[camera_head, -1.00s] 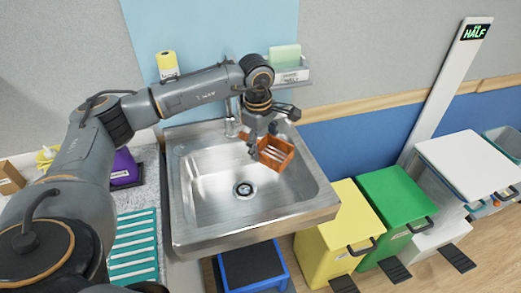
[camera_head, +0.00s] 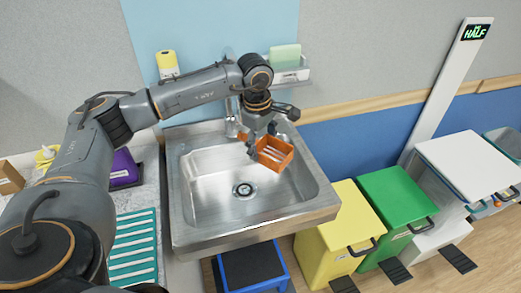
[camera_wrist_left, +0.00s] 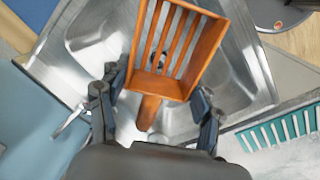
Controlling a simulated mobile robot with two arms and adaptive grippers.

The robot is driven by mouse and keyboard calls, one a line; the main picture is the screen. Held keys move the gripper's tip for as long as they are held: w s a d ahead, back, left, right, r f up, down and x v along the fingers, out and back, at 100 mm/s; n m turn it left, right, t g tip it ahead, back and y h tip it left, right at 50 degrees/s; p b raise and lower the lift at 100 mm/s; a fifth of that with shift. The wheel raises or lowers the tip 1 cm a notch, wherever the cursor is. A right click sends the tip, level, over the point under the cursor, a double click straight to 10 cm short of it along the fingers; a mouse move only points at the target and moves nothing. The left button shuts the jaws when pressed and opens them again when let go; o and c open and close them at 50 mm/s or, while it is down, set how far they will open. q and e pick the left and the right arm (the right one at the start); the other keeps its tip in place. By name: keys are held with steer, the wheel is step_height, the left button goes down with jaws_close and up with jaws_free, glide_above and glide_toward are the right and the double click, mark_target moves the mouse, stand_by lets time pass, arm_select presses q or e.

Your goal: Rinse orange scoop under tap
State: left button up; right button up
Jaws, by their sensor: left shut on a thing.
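The orange scoop (camera_head: 274,153), a slotted box shape with a short handle, is held over the right back part of the steel sink (camera_head: 205,215). My left gripper (camera_head: 261,140) is shut on the scoop's handle. In the left wrist view the scoop (camera_wrist_left: 180,45) points away from the gripper (camera_wrist_left: 158,90), its handle between the two fingers. The tap (camera_head: 231,124) stands at the sink's back edge, left of the scoop and partly hidden by my arm. I see no water running. My right gripper is not in view.
A yellow bottle (camera_head: 167,64) and a shelf with a green sponge (camera_head: 285,57) are behind the sink. A teal ribbed mat (camera_head: 133,245) lies on the left counter, near a purple box (camera_head: 124,168). Yellow (camera_head: 335,225) and green (camera_head: 395,205) bins stand to the right.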

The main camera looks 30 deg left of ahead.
mark_target(284, 161)
arm_select(q)
steer(key=shift+w, duration=0.2)
steer(key=shift+d, duration=0.15)
steer(key=s+d, duration=0.1)
steer(key=d, duration=0.1)
steer(key=s+d, duration=0.1)
steer(key=d, duration=0.4)
steer(key=shift+s+d, duration=0.2)
steer(key=shift+s, duration=0.2)
stand_by(1.2)
steer(key=s+d+r, duration=0.1)
steer(key=d+r, duration=0.3)
steer(key=shift+s+d+p, duration=0.35)
steer(key=shift+p, duration=0.1)
stand_by(0.3)
